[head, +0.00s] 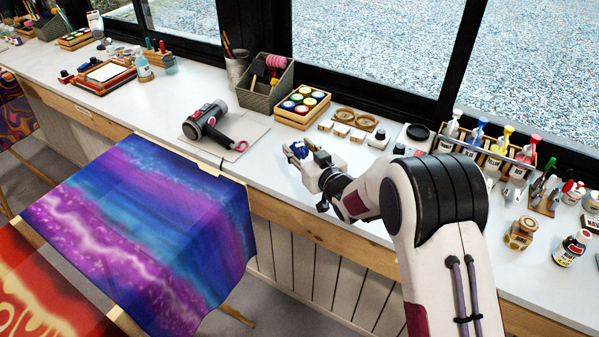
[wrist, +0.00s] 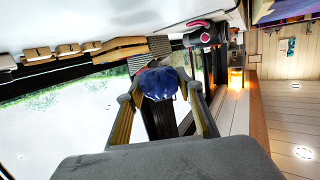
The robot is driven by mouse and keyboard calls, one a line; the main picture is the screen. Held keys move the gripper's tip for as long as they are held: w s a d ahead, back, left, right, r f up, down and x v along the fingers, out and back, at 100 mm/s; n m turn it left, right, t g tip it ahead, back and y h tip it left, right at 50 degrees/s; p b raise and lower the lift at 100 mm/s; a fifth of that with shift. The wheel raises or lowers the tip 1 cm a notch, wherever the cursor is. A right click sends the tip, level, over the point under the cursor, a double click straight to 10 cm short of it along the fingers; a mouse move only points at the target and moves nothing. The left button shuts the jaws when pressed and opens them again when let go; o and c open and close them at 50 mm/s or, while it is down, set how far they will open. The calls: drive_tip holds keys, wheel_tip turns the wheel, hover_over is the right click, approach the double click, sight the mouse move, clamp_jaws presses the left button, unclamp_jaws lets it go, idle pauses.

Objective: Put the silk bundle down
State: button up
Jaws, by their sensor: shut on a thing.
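A small dark-blue silk bundle (head: 298,149) shows at the tip of my gripper (head: 303,158) in the head view, over the white counter. In the wrist view the silk bundle (wrist: 158,83) is a rounded, gathered blue shape between the two fingers of my gripper (wrist: 159,93), which is shut on it. My gripper points to the left along the counter in the head view. I cannot tell how far the bundle is above the counter. The bundle's sides are partly hidden by the fingers.
The white counter (head: 275,172) is bare near the bundle. A hair dryer (head: 207,122) lies on a board to the left. A tray of paint jars (head: 302,106) and small wooden blocks stand behind. Dye bottles (head: 497,145) stand right. Painted silk (head: 150,225) is stretched in front.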

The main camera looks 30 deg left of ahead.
sight(299, 177)
drive_tip(key=shift+f, duration=1.65)
drive_tip(key=shift+f, duration=2.3)
drive_tip(key=shift+f, duration=0.25)
drive_tip(key=o, duration=1.1)
drive_tip(key=shift+c, duration=0.2)
drive_tip(key=shift+d, duration=0.1)
drive_tip(key=shift+r+v, duration=0.1)
drive_tip(key=shift+v, duration=1.8)
drive_tip(key=shift+r+v, duration=0.15)
drive_tip(key=shift+v, duration=1.8)
